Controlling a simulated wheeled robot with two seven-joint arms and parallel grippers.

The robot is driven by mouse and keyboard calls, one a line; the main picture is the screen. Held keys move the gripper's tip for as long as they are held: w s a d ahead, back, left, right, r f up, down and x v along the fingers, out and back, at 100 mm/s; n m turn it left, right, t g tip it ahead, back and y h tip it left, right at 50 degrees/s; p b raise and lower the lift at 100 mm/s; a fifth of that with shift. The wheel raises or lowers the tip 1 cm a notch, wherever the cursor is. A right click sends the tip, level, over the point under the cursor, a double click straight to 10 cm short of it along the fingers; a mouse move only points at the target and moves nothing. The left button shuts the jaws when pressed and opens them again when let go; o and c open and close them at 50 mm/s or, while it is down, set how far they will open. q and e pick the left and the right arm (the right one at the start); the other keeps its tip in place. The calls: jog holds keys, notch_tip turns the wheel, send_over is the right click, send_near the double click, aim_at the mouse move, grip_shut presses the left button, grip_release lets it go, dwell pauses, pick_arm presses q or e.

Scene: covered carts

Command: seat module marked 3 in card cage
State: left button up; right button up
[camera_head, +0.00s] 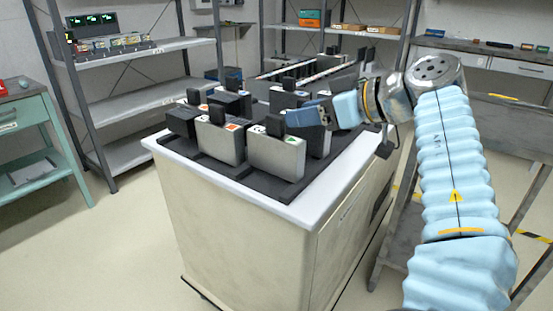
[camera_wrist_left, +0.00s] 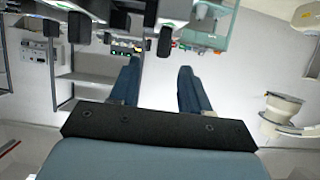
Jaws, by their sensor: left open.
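Several silver and dark modules with black handles stand in a black base on the cart. A silver module with an orange mark (camera_head: 220,143) and one with a green mark (camera_head: 276,155) are at the front. I cannot read a 3 on any of them. A long frame with pale rails (camera_head: 298,68), perhaps the card cage, is at the back of the cart, partly hidden. My left gripper (camera_head: 300,117) is just above and behind the green-marked module. In the left wrist view its fingers (camera_wrist_left: 159,65) are apart with nothing between them. My right gripper is out of view.
The white-topped cart (camera_head: 255,205) has a narrow bare rim in front. Grey shelves (camera_head: 130,103) stand behind left, with small devices on top. A teal table (camera_head: 35,135) is at far left, and a grey bench (camera_head: 485,105) at right. The floor at front left is clear.

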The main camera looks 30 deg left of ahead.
aim_at(282, 118)
pick_arm(q)
jog(key=x, duration=0.6)
jog(key=shift+s+f, duration=0.1)
jog(key=shift+f, duration=0.05)
jog(key=shift+d, duration=0.1)
jog(key=shift+c, duration=0.5)
grip_shut()
dwell(0.6)
